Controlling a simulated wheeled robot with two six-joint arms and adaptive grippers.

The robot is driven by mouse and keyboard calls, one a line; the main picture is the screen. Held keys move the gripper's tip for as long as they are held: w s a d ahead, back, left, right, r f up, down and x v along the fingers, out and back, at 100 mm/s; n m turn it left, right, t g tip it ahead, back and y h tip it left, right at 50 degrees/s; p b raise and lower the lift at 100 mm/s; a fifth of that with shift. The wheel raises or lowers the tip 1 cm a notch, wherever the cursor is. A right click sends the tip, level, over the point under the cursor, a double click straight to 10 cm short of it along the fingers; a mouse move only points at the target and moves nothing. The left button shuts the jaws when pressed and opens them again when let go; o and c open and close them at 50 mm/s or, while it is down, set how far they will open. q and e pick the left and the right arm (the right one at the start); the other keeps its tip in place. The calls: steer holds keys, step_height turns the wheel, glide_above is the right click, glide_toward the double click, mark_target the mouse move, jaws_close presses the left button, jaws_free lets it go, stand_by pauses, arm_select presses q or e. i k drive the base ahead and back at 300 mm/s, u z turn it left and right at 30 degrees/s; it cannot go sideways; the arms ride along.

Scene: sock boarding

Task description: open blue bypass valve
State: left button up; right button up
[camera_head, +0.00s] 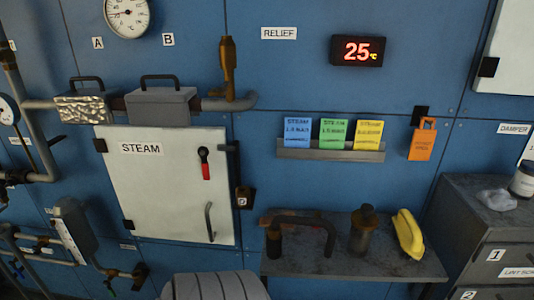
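A small blue handle (18,269), possibly the blue bypass valve, shows at the lower left edge among grey pipes (38,252). It is small and dark, and I cannot tell whether it is open or closed. Neither of my grippers is in view.
A white STEAM cabinet door (165,185) with a red-handled lever (205,165) is shut on the blue wall. A metal shelf (350,262) holds a yellow object (408,233) and pipe parts. A grey drawer cabinet (485,225) stands right. A grey ribbed shape (215,286) is at the bottom.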

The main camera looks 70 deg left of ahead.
mark_target(17, 271)
steer(key=u, duration=0.55)
steer(key=k, duration=1.3)
steer(key=u, duration=1.45)
steer(key=i, duration=0.75)
steer(key=u, duration=1.55)
steer(key=i, duration=1.1)
steer(key=u, duration=0.65)
